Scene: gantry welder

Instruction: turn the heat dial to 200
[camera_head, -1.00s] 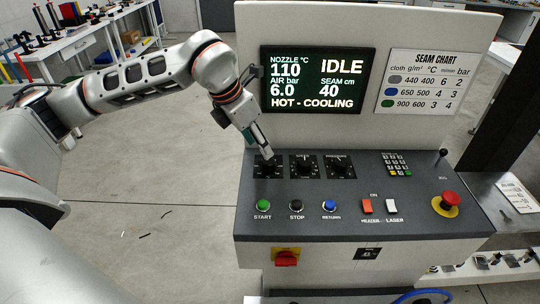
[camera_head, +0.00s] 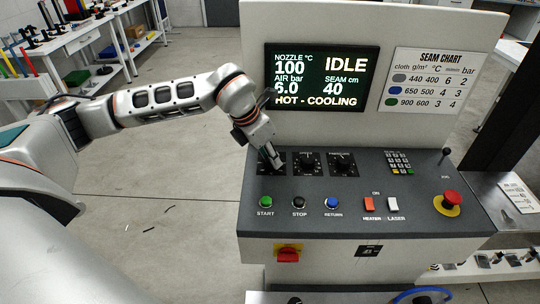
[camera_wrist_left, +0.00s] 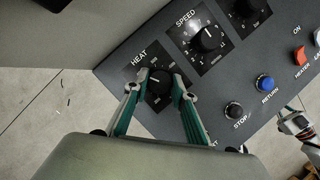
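The heat dial (camera_wrist_left: 158,84) is a round black knob with a white pointer line, the leftmost of three dials on the console. In the left wrist view its pointer points roughly to the left; the scale numbers are too small to read. My left gripper (camera_wrist_left: 155,88) has one teal-backed finger on each side of the knob, with narrow gaps seeming to show. In the head view the left gripper (camera_head: 274,163) reaches down over the dial and partly hides it. The display (camera_head: 320,77) reads nozzle 100 °C, IDLE, HOT - COOLING.
The speed dial (camera_head: 309,163) sits close right of the heat dial. Start (camera_head: 265,202), stop (camera_head: 299,202) and return (camera_head: 332,202) buttons lie in front. What looks like my right gripper (camera_wrist_left: 292,117) shows small at the wrist view's right edge.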

